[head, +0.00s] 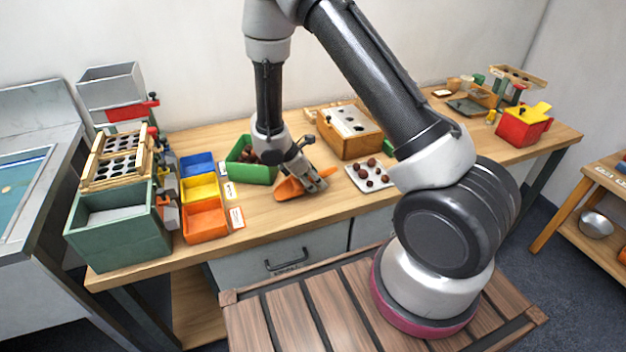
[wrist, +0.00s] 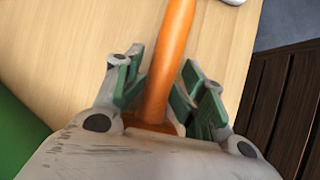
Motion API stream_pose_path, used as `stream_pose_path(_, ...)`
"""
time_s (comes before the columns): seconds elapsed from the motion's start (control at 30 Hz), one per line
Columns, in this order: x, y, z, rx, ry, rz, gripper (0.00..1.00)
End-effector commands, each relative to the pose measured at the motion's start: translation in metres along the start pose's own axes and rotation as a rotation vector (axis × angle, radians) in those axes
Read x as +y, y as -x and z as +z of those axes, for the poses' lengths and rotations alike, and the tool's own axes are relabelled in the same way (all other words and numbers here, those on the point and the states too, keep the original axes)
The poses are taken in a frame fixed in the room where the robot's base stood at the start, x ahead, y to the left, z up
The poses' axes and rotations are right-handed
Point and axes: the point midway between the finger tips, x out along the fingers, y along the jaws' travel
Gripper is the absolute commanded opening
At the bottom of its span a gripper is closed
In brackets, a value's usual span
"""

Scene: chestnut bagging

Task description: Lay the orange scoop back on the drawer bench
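The orange scoop (head: 289,189) is at the front part of the wooden drawer bench (head: 262,222), right of the green tray. It is low at the bench top; I cannot tell whether it rests on it or hangs just above. My gripper (head: 318,180) points down over the scoop. In the wrist view, the scoop's orange handle (wrist: 168,70) runs between the green finger pads of my gripper (wrist: 163,88), which are close in on both sides of it. The scoop's bowl is mostly hidden behind the gripper body there.
A green tray (head: 262,175) with chestnuts stands left of my gripper. A white plate (head: 357,181) with chestnuts lies to the right, and a wooden box (head: 365,146) behind. Blue, yellow and orange bins (head: 205,222) stand left. Some bench surface in front of the green tray is bare.

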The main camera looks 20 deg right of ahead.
Motion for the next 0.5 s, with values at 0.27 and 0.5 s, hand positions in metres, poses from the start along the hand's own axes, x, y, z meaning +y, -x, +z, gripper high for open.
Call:
stream_pose_path(0.27,0.001,0.017,0.005,0.003,0.001,0.005,0.39)
stream_pose_path(0.5,0.002,0.073,0.005,0.004,0.000,0.007,0.39)
